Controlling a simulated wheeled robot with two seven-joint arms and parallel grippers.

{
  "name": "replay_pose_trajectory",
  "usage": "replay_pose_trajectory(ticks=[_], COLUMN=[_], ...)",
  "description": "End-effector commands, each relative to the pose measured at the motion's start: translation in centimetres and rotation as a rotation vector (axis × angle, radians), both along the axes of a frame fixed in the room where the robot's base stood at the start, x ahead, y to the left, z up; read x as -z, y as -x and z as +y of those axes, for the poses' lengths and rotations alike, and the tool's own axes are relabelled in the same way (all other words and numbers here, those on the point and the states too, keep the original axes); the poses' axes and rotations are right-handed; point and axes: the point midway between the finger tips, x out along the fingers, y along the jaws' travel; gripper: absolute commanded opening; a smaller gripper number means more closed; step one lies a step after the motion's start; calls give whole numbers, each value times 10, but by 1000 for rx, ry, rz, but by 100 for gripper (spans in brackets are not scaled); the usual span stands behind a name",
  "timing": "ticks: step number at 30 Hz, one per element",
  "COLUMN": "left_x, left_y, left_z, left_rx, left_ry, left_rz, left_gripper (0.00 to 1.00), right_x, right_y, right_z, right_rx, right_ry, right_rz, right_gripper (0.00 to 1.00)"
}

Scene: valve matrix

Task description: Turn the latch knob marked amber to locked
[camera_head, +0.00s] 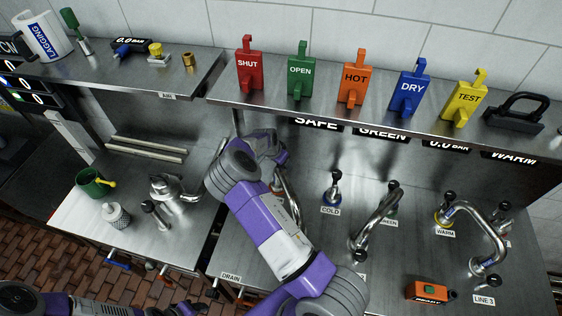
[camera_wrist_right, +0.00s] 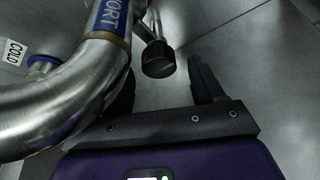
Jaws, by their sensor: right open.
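No mark reading amber is legible in either view. In the right wrist view a black knob (camera_wrist_right: 158,59) on a metal stem lies just ahead of my right gripper (camera_wrist_right: 164,88), in line with the gap between its fingers. The gripper is open and seems empty; contact with the knob cannot be told. In the head view my right arm hides this gripper and most of what is near it. A yellow-collared valve (camera_head: 443,210) stands behind the WARM label (camera_head: 445,233).
A thick curved pipe (camera_wrist_right: 45,110) with a blue band runs close beside the left finger. In the head view, bent pipes (camera_head: 376,222) and a blue-collared valve (camera_head: 334,193) stand right of my arm. Coloured tags, including a red one (camera_head: 249,68), line the shelf (camera_head: 310,103).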

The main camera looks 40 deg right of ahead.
Motion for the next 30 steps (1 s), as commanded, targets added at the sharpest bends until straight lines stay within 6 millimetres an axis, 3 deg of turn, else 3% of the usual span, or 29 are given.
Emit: replay_pose_trajectory(ticks=[6, 12, 30], left_x=[3, 4, 4], left_y=[0, 0, 0], left_z=[0, 0, 0], left_rx=[0, 0, 0], left_ry=[0, 0, 0], left_rz=[0, 0, 0], left_gripper=[52, 52, 52], right_x=[-35, -58, -62], right_y=[2, 5, 5], right_z=[15, 24, 25], right_rx=[-2, 0, 1], right_ry=[-1, -1, -1], right_rz=[-4, -3, -1], right_gripper=[67, 67, 67])
